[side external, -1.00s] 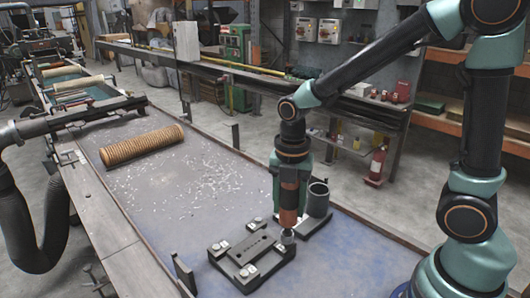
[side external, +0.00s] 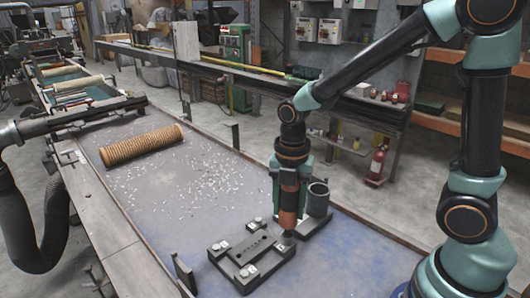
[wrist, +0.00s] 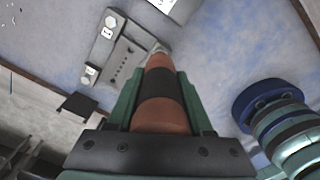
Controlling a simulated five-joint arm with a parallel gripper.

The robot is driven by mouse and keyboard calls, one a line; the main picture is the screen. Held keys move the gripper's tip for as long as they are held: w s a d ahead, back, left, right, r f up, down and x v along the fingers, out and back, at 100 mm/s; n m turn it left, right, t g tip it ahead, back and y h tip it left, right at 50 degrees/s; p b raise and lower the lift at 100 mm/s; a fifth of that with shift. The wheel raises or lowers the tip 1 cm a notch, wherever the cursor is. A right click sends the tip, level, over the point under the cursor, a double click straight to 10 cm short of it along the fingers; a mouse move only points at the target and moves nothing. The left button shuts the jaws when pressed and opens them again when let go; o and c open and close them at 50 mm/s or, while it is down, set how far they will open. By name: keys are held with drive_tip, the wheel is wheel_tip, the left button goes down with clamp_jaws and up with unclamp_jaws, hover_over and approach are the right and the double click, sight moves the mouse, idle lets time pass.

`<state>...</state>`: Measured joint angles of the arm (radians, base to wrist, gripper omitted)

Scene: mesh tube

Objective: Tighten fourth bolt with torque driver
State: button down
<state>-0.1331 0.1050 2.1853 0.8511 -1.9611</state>
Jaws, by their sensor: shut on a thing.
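My gripper (side external: 289,180) points down with its green fingers shut around the torque driver (side external: 289,208), which is orange-brown with a dark band in the wrist view (wrist: 160,90). The driver's tip is down at the right corner of the dark fixture plate (side external: 235,256), over the fourth bolt position. The tip hides the bolt there, so I cannot tell how it is seated. Other corners show light pads with bolts: left (side external: 220,246), back (side external: 258,222) and front (side external: 248,272). The wrist view shows two of these pads (wrist: 110,22) on the plate (wrist: 122,62).
A dark cylindrical holder (side external: 318,200) stands close behind and right of the driver. A ribbed brown tube (side external: 142,145) lies at the back left of the blue bench (side external: 200,205), with pale chips scattered beside it. An upright bracket (side external: 184,274) stands at the bench's left edge.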

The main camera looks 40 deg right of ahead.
idle(0.8)
wheel_tip(320, 180, up, 6)
idle(1.1)
